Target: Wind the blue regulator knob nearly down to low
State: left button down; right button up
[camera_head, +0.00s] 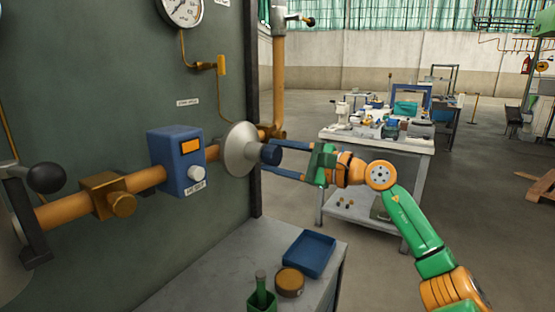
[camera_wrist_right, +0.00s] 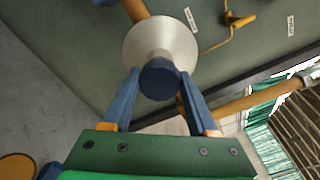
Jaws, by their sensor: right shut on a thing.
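The blue regulator knob (camera_head: 270,155) sticks out from the front of a pale, cone-shaped regulator body (camera_head: 241,148) on the orange pipe. In the right wrist view the knob (camera_wrist_right: 160,78) is in the middle, with the round grey body (camera_wrist_right: 152,43) behind it. My right gripper (camera_head: 276,157) reaches in from the right, its two blue fingers on either side of the knob, shut on it. Its fingers also show in the right wrist view (camera_wrist_right: 160,84). I see no low mark or pointer on the knob. My left gripper is not in view.
A blue box (camera_head: 178,163) with an orange display and a brass valve (camera_head: 109,195) sit on the pipe to the left. A black ball handle (camera_head: 47,178) is further left. Below, a bench holds a blue tray (camera_head: 309,254) and a round tin (camera_head: 289,282).

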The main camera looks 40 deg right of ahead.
aim_at(278, 161)
jog(key=shift+f+n, duration=0.15)
jog(key=shift+n, duration=0.75)
jog(key=o, duration=1.4)
jog(key=s+b, duration=0.1)
jog(key=s+d+b, duration=0.1)
jog(key=b, duration=0.1)
jog(key=shift+s+d+f, duration=0.15)
jog(key=shift+s+f, duration=0.2)
jog(key=shift+f, duration=0.05)
jog(key=b+v, duration=0.1)
jog(key=v, duration=0.1)
jog(key=r+b+v, duration=0.1)
jog(key=v, duration=0.1)
